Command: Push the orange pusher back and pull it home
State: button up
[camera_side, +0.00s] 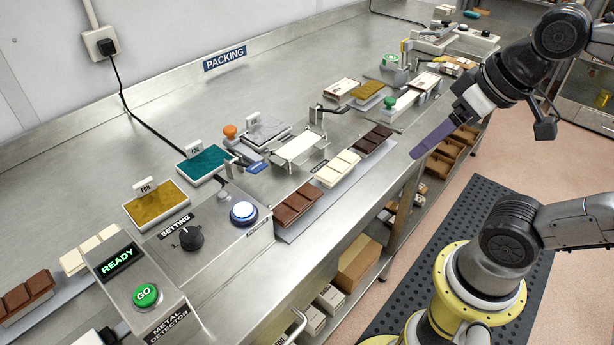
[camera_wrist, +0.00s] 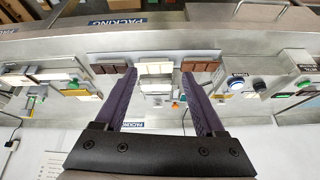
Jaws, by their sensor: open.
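In the wrist view a small orange spot (camera_wrist: 175,102), probably that knob, shows between my fingers. The station has a white plate (camera_side: 299,147) and a grey block behind it. My gripper (camera_side: 416,154) has long purple fingers and hangs at the bench's front edge, right of and well away from the orange knob. In the wrist view my gripper's fingers (camera_wrist: 160,72) are spread wide with nothing held between them.
Chocolate bars lie on a grey strip (camera_side: 290,232) along the front. Foil trays (camera_side: 156,204), a control box with a blue button (camera_side: 243,213) and the metal detector (camera_side: 140,280) stand left. A green knob (camera_side: 390,103) stands right. The bench behind is clear.

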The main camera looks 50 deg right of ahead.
jog(key=shift+s+f+n, duration=0.15)
jog(key=shift+s+f, duration=0.05)
jog(key=shift+f, duration=0.4)
jog(key=shift+s+f+n, duration=0.15)
jog(key=shift+s+f, duration=0.05)
jog(key=shift+f, duration=0.35)
jog(key=shift+w+f+n, duration=0.1)
jog(key=shift+f+n, duration=0.2)
jog(key=shift+f, duration=0.1)
jog(key=shift+c, duration=0.2)
jog(key=w+a+r+n+t+y, duration=0.1)
jog(key=w+r+n, duration=0.1)
jog(key=w+r, duration=0.7)
jog(key=w+a+r+n, duration=0.2)
jog(key=w+r, duration=0.4)
jog(key=w, duration=0.8)
jog(key=g, duration=0.2)
send_over(230, 128)
jog(key=s+d, duration=0.2)
jog(key=s, duration=0.3)
notch_tip(230, 128, down, 13)
jog(key=shift+n+y, duration=0.4)
jog(key=x, duration=1.3)
jog(key=shift+s+d+f, duration=0.1)
jog(key=shift+s+f, duration=0.05)
jog(key=shift+f, duration=0.2)
